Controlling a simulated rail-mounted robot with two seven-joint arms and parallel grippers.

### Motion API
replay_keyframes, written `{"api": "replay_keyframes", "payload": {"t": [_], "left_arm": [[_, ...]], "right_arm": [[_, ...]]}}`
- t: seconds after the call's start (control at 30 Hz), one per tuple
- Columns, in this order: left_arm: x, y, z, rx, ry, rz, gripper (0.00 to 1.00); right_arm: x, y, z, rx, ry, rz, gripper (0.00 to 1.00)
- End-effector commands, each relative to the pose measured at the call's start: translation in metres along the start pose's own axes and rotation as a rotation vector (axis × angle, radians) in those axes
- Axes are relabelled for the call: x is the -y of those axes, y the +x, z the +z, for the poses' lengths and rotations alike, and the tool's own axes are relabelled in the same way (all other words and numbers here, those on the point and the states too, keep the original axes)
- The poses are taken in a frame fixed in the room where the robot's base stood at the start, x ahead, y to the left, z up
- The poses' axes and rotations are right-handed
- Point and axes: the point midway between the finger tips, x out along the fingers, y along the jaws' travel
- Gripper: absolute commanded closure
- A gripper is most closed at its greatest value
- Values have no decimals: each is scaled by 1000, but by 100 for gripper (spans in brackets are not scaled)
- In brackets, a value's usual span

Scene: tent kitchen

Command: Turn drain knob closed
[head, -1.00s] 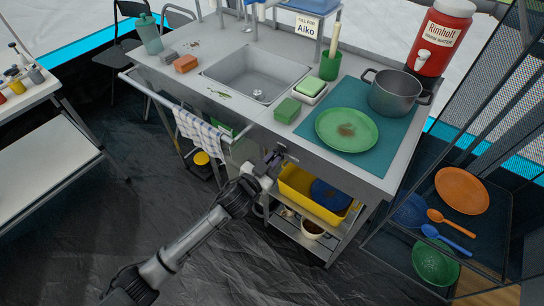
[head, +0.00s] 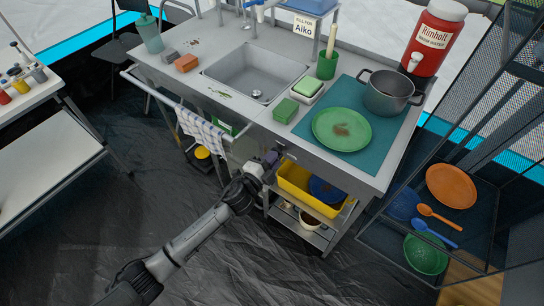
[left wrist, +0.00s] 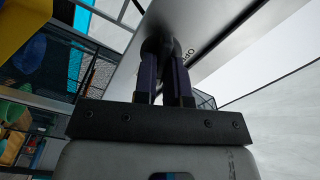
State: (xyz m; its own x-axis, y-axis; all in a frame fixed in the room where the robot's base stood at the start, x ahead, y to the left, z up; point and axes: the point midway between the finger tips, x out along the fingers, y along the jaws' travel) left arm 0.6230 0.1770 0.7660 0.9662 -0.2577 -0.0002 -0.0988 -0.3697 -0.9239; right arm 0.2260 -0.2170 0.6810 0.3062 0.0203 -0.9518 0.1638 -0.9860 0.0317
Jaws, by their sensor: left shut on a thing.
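The drain knob (left wrist: 158,46) is a dark rounded piece on the grey front panel of the sink counter, and its shape is mostly hidden by my fingers. My left gripper (left wrist: 167,70) is shut on it, one purple-dark finger on each side. In the head view my left gripper (head: 271,159) reaches the counter's front edge, below the green sponge, where the knob is too small to read. Partial lettering, "OP", shows on the panel beside the knob in the left wrist view. My right gripper is not in view.
A towel (head: 203,131) hangs on the front rail left of my gripper. A yellow bin (head: 293,178) sits on the shelf just below and right. A green plate (head: 342,130) and a pot (head: 388,92) stand on the counter. The floor in front is clear.

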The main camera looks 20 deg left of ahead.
Motion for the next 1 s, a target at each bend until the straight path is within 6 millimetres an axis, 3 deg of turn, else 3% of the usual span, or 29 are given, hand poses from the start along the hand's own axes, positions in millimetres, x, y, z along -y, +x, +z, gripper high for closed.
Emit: {"api": "replay_keyframes", "payload": {"t": [0.5,1.0], "left_arm": [[-1,0,0,-1,335,0,100],[-2,0,0,-1,412,0,100]], "right_arm": [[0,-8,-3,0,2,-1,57],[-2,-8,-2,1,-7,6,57]]}}
